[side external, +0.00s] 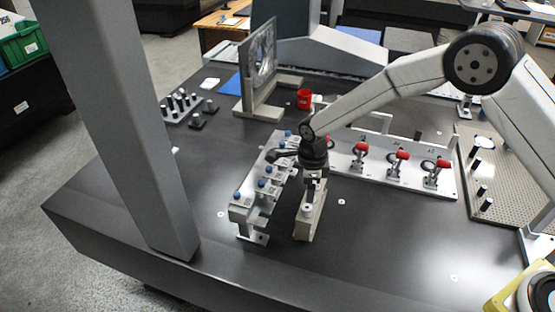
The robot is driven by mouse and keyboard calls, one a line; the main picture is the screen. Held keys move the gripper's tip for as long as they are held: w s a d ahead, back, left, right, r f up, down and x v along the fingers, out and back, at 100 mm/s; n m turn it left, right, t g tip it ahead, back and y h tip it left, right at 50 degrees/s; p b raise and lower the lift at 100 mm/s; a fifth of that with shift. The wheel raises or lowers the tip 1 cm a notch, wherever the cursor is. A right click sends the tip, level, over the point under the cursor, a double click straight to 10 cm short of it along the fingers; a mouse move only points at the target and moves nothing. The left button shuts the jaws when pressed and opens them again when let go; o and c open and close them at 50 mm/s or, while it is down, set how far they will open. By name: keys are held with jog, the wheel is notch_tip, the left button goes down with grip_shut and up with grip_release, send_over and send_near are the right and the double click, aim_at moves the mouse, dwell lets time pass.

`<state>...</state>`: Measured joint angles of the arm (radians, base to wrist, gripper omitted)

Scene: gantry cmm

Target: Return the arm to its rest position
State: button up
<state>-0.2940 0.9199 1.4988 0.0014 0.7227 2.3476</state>
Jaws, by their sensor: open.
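My gripper (313,188) hangs from my white and grey arm, pointing down near the middle of the dark table (370,260). It is just above a beige block (309,222) that stands on the table. The fingertips are small and dark in this view, and I cannot tell whether they touch the block. The jaws are open.
A grey rack with blue knobs (245,203) stands close left of my gripper. A plate with red-handled clamps (385,172) lies to the right. A red cup (304,99) and an upright framed plate (258,65) stand behind. A thick grey column (125,120) rises at left. The front table is clear.

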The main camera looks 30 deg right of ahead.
jog(key=shift+r, duration=0.1)
dwell(0.3)
jog(key=shift+s+d+r+n, duration=0.25)
jog(key=shift+d+r+n, duration=0.15)
jog(key=shift+d+n, duration=0.1)
jog(key=s+d+r+n+t, duration=0.1)
jog(key=s+d+r+n, duration=0.4)
jog(key=s+n, duration=0.5)
jog(key=s+d+r+n+t, duration=0.1)
jog(key=s+d+r+n, duration=0.5)
jog(key=s+d+n, duration=0.3)
jog(key=s+n, duration=0.2)
jog(key=n, duration=0.1)
jog(key=shift+n+t, duration=0.3)
